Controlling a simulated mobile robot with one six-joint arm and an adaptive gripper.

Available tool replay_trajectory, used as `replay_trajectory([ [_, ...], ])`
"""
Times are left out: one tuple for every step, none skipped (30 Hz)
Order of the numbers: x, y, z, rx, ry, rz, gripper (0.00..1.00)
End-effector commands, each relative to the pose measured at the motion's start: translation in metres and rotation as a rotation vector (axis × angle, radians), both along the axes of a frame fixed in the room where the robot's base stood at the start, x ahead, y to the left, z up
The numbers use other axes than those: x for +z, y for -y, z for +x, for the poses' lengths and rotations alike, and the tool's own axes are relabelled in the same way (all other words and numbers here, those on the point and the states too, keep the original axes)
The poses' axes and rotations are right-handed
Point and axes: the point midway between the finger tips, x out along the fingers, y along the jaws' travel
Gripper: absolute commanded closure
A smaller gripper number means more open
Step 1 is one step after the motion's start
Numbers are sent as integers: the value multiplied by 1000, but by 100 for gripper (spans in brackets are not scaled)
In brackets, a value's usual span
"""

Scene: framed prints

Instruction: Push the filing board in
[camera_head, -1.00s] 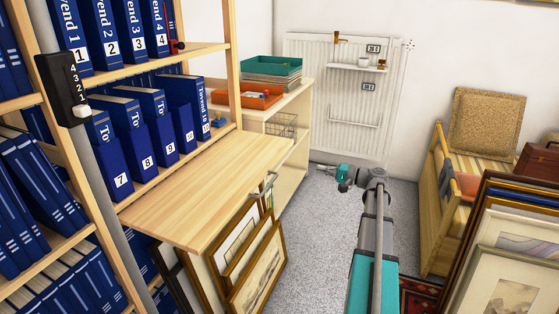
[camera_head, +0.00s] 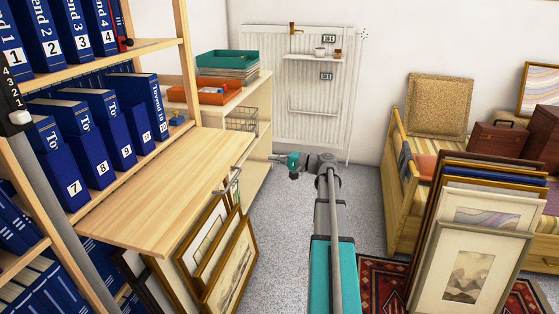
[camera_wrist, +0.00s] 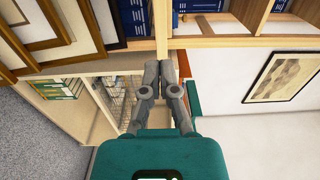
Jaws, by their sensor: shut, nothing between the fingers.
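The filing board (camera_head: 160,195) is a flat light-wood board. It sticks out of the binder shelf toward the aisle, at left in the head view. A metal handle (camera_head: 229,182) is on its right edge. My gripper (camera_head: 275,158) is beyond and to the right of the handle, apart from the board in the picture, near the low cabinet. In the wrist view my gripper (camera_wrist: 167,66) has its grey fingers together with nothing between them. I cannot tell for certain which wooden edge in the wrist view is the board.
Blue binders (camera_head: 90,150) fill the shelf behind the board. Framed prints (camera_head: 215,255) lean beneath it. A low cabinet (camera_head: 253,135) with trays stands beyond. More frames (camera_head: 470,260) and a wooden bench (camera_head: 400,200) are at right. Grey carpet (camera_head: 275,235) between is clear.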

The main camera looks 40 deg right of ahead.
Motion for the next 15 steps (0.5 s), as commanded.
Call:
replay_trajectory([
  [0, -5, 7, 2, 0, 0, 100],
  [0, -8, 10, 2, 0, 0, 100],
  [0, -11, 15, 2, 0, 0, 100],
  [0, -14, 19, 2, 0, 0, 100],
  [0, -17, 22, 2, 0, 0, 100],
  [0, -21, 27, 2, 0, 0, 100],
  [0, -23, 30, 2, 0, 0, 100],
  [0, -26, 34, 2, 0, 0, 100],
  [0, -30, 39, 2, 0, 0, 100],
  [0, -33, 43, 2, 0, 0, 100],
  [0, -36, 46, 2, 0, 0, 100],
  [0, -39, 50, 2, 0, 0, 100],
  [0, -42, 54, 2, 0, 0, 100],
  [0, -44, 57, 2, 0, 0, 100],
  [0, -47, 61, 1, 0, 0, 100],
])
